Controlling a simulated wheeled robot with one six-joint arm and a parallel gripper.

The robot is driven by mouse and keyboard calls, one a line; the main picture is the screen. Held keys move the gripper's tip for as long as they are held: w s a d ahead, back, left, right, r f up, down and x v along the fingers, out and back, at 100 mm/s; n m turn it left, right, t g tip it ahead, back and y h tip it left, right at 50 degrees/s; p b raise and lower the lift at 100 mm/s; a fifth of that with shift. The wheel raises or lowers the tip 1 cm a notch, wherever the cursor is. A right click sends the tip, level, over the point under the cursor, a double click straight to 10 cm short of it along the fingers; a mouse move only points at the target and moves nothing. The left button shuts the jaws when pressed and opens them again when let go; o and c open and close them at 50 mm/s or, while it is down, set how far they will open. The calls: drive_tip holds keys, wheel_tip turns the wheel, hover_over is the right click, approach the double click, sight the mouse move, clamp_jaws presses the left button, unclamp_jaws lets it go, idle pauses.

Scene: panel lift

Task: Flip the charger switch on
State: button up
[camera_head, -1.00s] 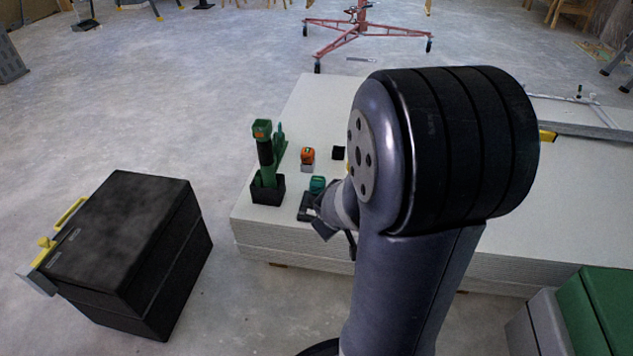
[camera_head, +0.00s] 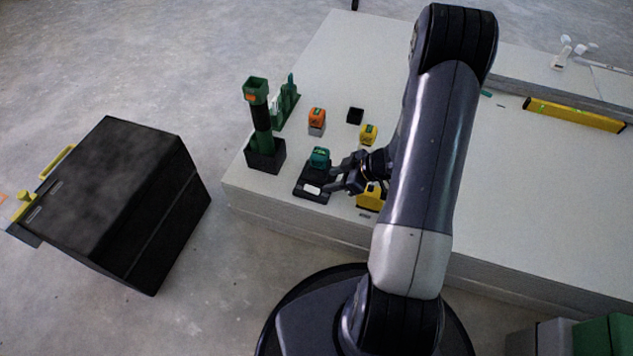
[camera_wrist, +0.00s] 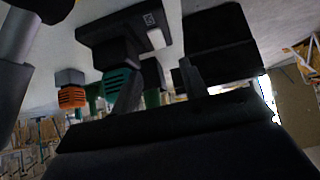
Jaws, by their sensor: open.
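The charger (camera_head: 312,191) is a flat black base with a white patch on its front part, near the left front edge of the white panel stack. A teal battery (camera_head: 320,157) sits on its back part. In the wrist view the charger (camera_wrist: 110,29) appears upside down at the top, with the white patch (camera_wrist: 155,39) and a small mark beside it. My gripper (camera_head: 336,182) is open and empty, just right of the charger; I cannot tell whether it touches. The switch itself is too small to make out.
On the white panel stack (camera_head: 262,211) stand a green drill in a black holder (camera_head: 265,155), an orange battery (camera_head: 317,117), a yellow one (camera_head: 368,134) and a yellow tool (camera_head: 370,196). A yellow level (camera_head: 575,114) lies at right. A black box (camera_head: 110,200) stands on the floor at left.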

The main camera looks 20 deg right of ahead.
sight(307, 187)
drive_tip(key=b+x, duration=0.4)
drive_tip(key=x, duration=0.5)
drive_tip(key=shift+c, duration=0.3)
